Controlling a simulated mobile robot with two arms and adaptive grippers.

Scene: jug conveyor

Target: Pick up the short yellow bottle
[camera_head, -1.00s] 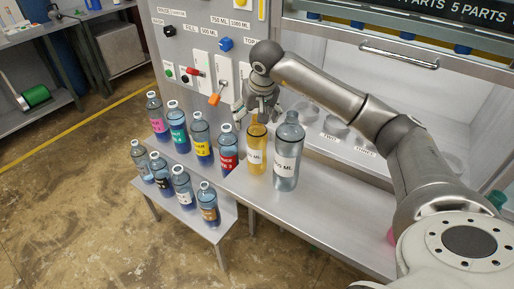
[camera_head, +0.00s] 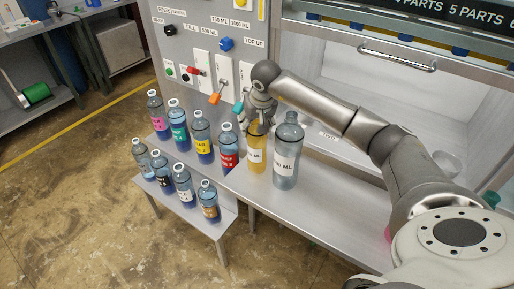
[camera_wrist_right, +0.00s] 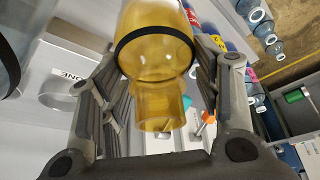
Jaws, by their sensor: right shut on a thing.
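The short yellow bottle (camera_head: 256,147) stands upright on the grey metal shelf (camera_head: 305,212), with a white label reading "ML". It also shows in the right wrist view (camera_wrist_right: 157,55), between my fingers, with its neck toward the palm. My right gripper (camera_head: 261,119) comes down from above and is shut on the bottle's upper part. The fingers lie on both sides of it. I cannot tell whether its base has left the shelf. My left gripper is not in view.
A taller clear grey-blue bottle (camera_head: 287,155) stands close at the right of the yellow one. Several labelled bottles with blue contents, one with a red label (camera_head: 228,150), stand on a stepped rack at the left. Levers (camera_head: 217,97) stick out from the panel behind. The shelf's front right is clear.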

